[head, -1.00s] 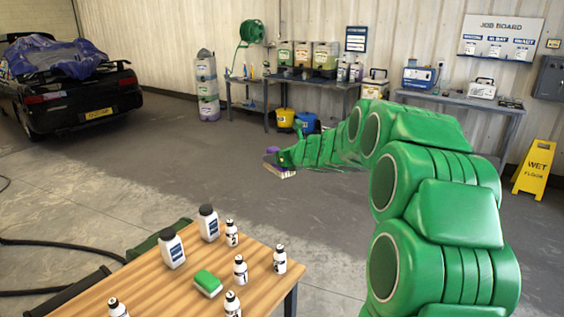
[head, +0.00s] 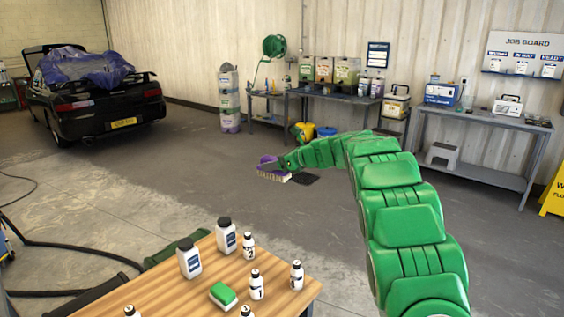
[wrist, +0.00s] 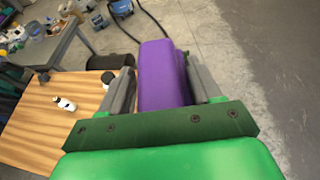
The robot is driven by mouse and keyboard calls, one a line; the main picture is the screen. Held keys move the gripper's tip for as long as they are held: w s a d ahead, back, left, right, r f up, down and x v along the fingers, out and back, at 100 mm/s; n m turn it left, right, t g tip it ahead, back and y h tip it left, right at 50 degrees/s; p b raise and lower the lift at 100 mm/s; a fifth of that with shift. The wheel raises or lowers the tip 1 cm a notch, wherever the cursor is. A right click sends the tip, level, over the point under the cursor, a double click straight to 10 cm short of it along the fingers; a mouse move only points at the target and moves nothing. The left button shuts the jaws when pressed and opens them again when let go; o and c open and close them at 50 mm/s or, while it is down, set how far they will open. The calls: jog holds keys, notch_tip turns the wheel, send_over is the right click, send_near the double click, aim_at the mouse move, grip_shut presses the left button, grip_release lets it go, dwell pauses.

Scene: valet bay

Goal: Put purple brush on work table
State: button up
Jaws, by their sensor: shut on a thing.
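The purple brush (head: 270,168) with pale bristles hangs in the air at the end of my green arm in the head view. My gripper (head: 281,164) is shut on it. In the wrist view the purple body of the brush (wrist: 164,75) sits between the two grey fingers of my gripper (wrist: 163,88). The wooden table (head: 200,290) stands in the near foreground, left of my arm. The brush is beyond its far edge, over the floor. In the wrist view the wooden table top (wrist: 40,118) lies at lower left.
White bottles (head: 227,236) and a green-topped block (head: 223,295) stand on the wooden table. Grey benches (head: 470,118) line the back wall. A black car (head: 95,100) stands at left. A dark hose (head: 70,245) lies on the floor.

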aim_at(265, 175)
jog(key=a+f+n+g, duration=0.1)
jog(key=a+f+n+g+y, duration=0.1)
jog(key=f, duration=0.1)
jog(key=a+f+n+g, duration=0.1)
jog(key=shift+s+a+f+y, duration=0.15)
jog(key=shift+a+f+y, duration=0.1)
jog(key=shift+y, duration=0.05)
jog(key=shift+s+a+f+n+g, duration=0.25)
jog(key=shift+s+f+n+g, duration=1.3)
jog(key=shift+f, duration=3.65)
jog(key=shift+s+a+f+n+g, duration=0.3)
jog(key=shift+s+f+n+g, duration=1.25)
jog(key=shift+f, duration=3.6)
jog(key=shift+s+a+f+n+g, duration=0.25)
jog(key=shift+s+f+n+g, duration=1.3)
jog(key=shift+f, duration=3.65)
jog(key=shift+s+f+m+g, duration=0.35)
jog(key=shift+f+g, duration=0.1)
jog(key=shift+f, duration=0.1)
jog(key=o, duration=1.3)
jog(key=shift+c, duration=0.2)
jog(key=shift+r, duration=0.1)
